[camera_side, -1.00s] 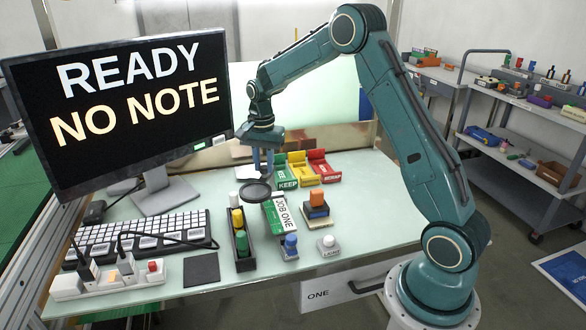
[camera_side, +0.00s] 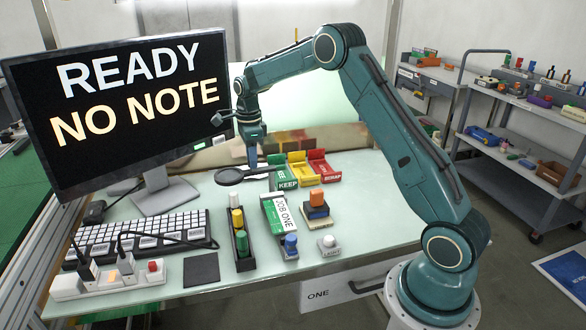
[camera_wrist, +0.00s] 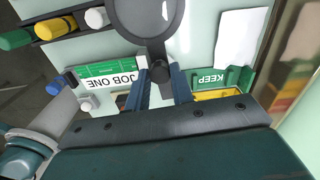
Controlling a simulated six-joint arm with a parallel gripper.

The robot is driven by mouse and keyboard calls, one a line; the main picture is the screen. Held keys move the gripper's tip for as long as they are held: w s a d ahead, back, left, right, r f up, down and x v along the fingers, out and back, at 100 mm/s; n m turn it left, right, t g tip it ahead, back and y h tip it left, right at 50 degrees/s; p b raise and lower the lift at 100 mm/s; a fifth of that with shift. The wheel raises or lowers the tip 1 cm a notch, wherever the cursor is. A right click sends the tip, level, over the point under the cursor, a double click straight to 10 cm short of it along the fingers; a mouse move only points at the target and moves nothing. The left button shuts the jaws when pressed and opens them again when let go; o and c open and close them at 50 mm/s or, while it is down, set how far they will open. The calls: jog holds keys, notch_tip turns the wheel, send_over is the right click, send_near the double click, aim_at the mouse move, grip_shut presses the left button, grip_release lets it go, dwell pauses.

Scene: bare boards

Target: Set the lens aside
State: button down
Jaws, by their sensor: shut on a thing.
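The lens is a round magnifying glass with a dark rim (camera_side: 229,176). My gripper (camera_side: 253,167) is shut on its handle end, and the lens sticks out to the left, above the table. In the wrist view the lens (camera_wrist: 150,45) fills the top middle, and my fingertips (camera_wrist: 160,78) close on its dark handle. The lens appears held clear of the table; the exact height is hard to tell. The green and white JOB ONE piece (camera_side: 280,214) lies on the table in front, also seen in the wrist view (camera_wrist: 107,77).
Green KEEP (camera_side: 286,181), yellow (camera_side: 302,172) and red SCRAP (camera_side: 325,172) trays stand right of my gripper. The monitor (camera_side: 120,110) is close on the left. White paper (camera_wrist: 240,38) lies near the lens.

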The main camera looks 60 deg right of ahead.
jog(key=shift+w+d+r+m, duration=0.1)
jog(key=shift+w+d+m, duration=0.2)
jog(key=shift+m, duration=0.45)
jog(key=shift+w+d+m, duration=0.2)
jog(key=shift+d+m, duration=0.05)
jog(key=shift+m, duration=0.5)
jog(key=c, duration=1.2)
grip_release()
notch_tip(320, 180, up, 14)
